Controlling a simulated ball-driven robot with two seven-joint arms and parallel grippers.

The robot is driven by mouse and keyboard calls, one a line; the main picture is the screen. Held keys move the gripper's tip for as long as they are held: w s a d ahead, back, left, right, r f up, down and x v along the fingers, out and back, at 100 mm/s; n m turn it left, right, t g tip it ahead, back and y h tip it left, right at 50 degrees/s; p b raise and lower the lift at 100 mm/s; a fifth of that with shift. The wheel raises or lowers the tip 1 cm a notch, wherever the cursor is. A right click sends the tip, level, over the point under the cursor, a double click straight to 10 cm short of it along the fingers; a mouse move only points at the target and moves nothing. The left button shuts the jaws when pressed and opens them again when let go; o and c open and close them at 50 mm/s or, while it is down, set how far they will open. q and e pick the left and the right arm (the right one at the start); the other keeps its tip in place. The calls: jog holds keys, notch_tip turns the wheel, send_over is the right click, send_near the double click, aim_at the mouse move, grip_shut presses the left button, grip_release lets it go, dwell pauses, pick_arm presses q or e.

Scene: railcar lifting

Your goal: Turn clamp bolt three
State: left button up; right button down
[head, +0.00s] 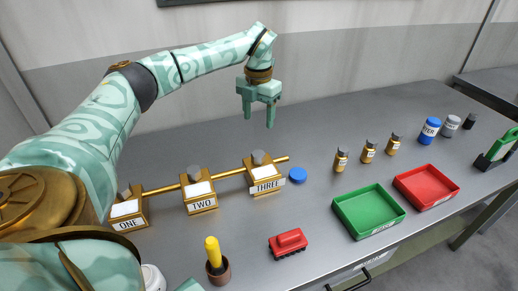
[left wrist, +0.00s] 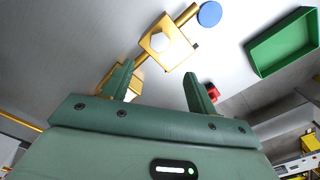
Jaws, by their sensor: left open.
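Clamp three (head: 264,176) is a gold block labelled THREE on a gold rod, with a grey bolt (head: 258,157) on its top. In the left wrist view, its block (left wrist: 167,43) lies beyond my fingers, with the pale hexagonal bolt head (left wrist: 159,41) facing the camera. My left gripper (head: 259,117) is open and empty, pointing down above the table behind clamp three, apart from it. It also shows in the left wrist view (left wrist: 158,85). Clamps TWO (head: 199,194) and ONE (head: 127,209) stand farther left on the same rod. My right gripper is not in view.
A blue disc (head: 298,175) lies right of clamp three. Green (head: 368,211) and red (head: 426,186) trays and several small bottles stand right. The table's back middle is clear.

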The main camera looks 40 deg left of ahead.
aim_at(258, 154)
pick_arm(q)
notch_tip(258, 154, down, 12)
jog(key=b, duration=0.2)
jog(key=shift+b, duration=0.4)
jog(key=shift+f, duration=0.55)
jog(key=c, duration=1)
